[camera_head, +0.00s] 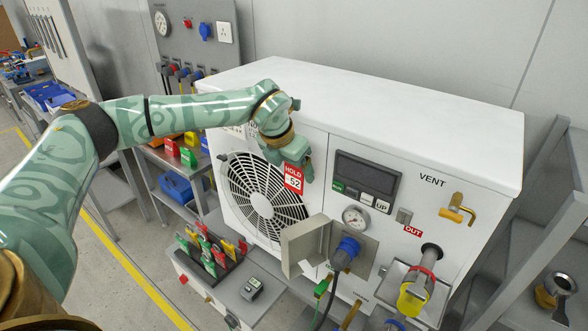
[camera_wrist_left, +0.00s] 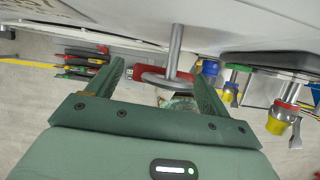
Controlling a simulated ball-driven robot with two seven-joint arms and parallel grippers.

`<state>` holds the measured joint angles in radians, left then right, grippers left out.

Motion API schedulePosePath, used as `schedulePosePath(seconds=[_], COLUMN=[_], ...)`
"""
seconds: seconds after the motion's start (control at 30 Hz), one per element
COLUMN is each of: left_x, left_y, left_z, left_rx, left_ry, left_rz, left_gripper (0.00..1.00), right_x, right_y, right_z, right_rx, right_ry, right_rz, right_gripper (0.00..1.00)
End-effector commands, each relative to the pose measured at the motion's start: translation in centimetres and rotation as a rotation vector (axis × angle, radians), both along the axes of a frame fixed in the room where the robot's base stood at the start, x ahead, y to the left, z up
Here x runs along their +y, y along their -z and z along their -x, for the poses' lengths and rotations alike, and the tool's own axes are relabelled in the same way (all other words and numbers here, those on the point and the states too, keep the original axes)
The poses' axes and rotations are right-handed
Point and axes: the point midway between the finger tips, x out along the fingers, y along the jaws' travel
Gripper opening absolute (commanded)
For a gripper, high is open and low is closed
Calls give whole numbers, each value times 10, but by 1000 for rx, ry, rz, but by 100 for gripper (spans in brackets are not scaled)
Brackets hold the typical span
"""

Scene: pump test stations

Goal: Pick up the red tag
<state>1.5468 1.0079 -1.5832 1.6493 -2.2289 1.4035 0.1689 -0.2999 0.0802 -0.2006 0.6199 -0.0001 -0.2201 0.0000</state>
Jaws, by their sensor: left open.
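A red and white tag (camera_head: 293,178) reading HOLD and 52 hangs on the front of the white unit, beside the round fan grille. My left gripper (camera_head: 305,170) is right at this tag in the head view. In the left wrist view my left gripper (camera_wrist_left: 158,68) is open, with its two green fingers apart. A red strip, seemingly the tag edge-on (camera_wrist_left: 148,71), shows between the fingers beyond a metal rod with a ring (camera_wrist_left: 175,50). I cannot tell whether a finger touches the tag. My right gripper is not in view.
Other red tags (camera_head: 171,147) sit on the shelf behind my arm.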

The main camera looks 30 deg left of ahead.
Motion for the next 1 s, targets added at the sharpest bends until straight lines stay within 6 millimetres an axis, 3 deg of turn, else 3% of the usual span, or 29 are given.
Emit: schedulePosePath(seconds=[0.1, 0.27, 0.37, 0.6, 0.8, 1.0], left_x=[0, 0, 0, 0, 0, 4], left_y=[0, -1, -1, -2, -17, -15], left_z=[0, 0, 0, 0, 2, 48], left_rx=[0, 0, 0, -1, -1, 1], left_ry=[0, 0, 0, 0, 1, 1], left_rz=[0, 0, 1, 1, 1, 0], left_gripper=[80, 36, 29, 29, 29, 29], right_x=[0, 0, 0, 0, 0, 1], right_y=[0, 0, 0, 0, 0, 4], right_z=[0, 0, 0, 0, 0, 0], right_rx=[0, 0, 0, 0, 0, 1], right_ry=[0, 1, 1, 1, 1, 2], right_rz=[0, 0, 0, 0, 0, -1], right_gripper=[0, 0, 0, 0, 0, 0])
